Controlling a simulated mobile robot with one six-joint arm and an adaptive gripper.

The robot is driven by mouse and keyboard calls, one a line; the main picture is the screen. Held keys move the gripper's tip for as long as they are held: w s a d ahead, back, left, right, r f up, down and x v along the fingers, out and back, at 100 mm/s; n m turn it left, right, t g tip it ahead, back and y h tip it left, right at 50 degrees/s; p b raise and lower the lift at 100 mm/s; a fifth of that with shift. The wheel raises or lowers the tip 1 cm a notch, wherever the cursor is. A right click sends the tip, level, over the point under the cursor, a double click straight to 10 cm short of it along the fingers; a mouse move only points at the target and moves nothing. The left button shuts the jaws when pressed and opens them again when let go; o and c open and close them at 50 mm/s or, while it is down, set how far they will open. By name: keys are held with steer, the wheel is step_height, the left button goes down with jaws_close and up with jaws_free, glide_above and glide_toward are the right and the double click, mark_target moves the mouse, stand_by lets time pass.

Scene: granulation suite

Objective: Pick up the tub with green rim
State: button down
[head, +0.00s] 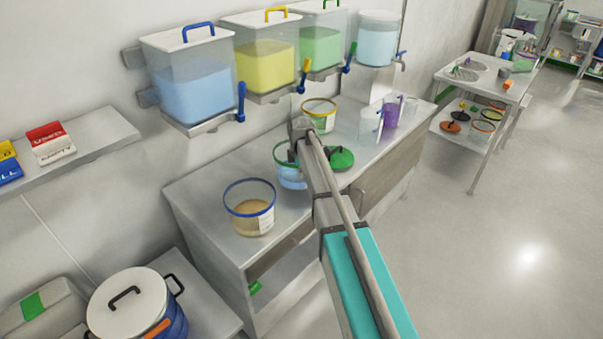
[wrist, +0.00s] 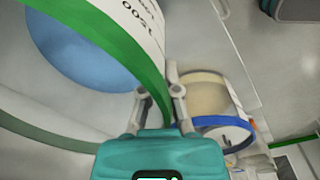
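The tub with the green rim (head: 290,180) is a clear tub with pale blue contents, on or just above the bench; its right side is behind my gripper (head: 293,142). In the wrist view its green rim (wrist: 112,45) and white printed label (wrist: 140,20) fill the upper left. My gripper (wrist: 160,100) has its fingers close together on either side of the rim and wall, apparently shut on them. The tip of the left finger is hidden.
A blue-rimmed tub (head: 250,206) with tan contents stands nearer on the bench (head: 200,215). A yellow-rimmed tub (head: 320,112) stands behind, a green lid (head: 341,158) to the right. Dispenser bins (head: 195,85) hang above. Open floor lies right.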

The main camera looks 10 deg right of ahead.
steer(key=shift+r+p, duration=2)
steer(key=shift+r, duration=0.45)
steer(key=shift+s, duration=0.25)
